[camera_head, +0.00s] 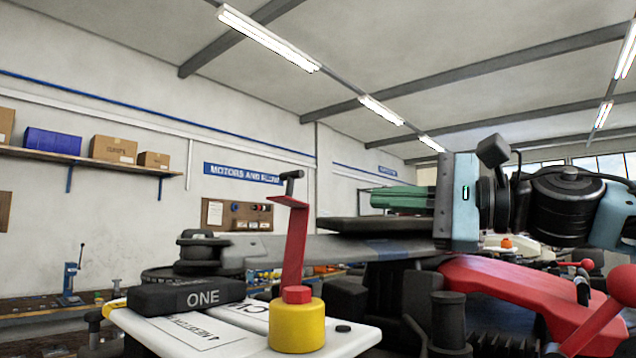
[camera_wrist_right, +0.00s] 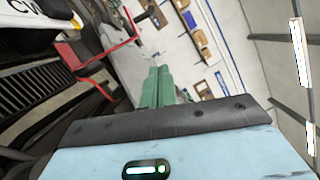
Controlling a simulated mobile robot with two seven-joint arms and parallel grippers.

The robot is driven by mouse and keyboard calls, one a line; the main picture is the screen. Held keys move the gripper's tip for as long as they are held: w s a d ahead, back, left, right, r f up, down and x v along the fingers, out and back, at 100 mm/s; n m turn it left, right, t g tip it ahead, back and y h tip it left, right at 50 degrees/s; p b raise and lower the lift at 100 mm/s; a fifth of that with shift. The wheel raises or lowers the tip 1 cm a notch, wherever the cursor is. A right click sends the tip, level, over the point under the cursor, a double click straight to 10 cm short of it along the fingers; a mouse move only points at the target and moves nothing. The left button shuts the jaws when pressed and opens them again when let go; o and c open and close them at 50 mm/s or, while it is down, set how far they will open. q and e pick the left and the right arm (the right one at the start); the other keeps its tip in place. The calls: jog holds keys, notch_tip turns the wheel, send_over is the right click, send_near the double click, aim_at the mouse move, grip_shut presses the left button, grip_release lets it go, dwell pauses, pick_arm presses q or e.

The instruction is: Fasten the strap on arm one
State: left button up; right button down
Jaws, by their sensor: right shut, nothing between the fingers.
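The red strap (camera_head: 293,240) stands upright from a red hex piece on a yellow cylinder (camera_head: 297,326). Its top bends over and carries a dark T-shaped handle (camera_head: 291,183). Beside it, a black block marked ONE (camera_head: 203,298) sits by the grey arm (camera_head: 300,248), which runs to the right and has a blue band. The strap stands up, not lying across the arm. My right gripper (camera_head: 377,198), with green fingers, is shut and empty, right of the strap and above the arm, apart from the strap in the picture. The right wrist view shows the red strap (camera_wrist_right: 105,52) left of the shut fingers (camera_wrist_right: 160,70). My left gripper is not in view.
A red body part (camera_head: 510,290) and red ball-ended levers (camera_head: 622,281) fill the lower right. A motor (camera_head: 205,245) sits at the arm's left end. Workbenches and a shelf with boxes (camera_head: 113,148) stand far back by the wall. The space above the strap is clear.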

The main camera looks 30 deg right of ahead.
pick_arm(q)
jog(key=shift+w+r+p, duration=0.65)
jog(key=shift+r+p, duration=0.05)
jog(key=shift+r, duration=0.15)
pick_arm(e)
jog(key=w+a+r, duration=0.2)
jog(key=w+a, duration=0.3)
jog(key=a, duration=0.3)
jog(key=shift+w, duration=0.4)
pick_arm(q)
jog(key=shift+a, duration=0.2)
pick_arm(e)
jog(key=shift+d+r, duration=0.1)
jog(key=shift+r, duration=0.05)
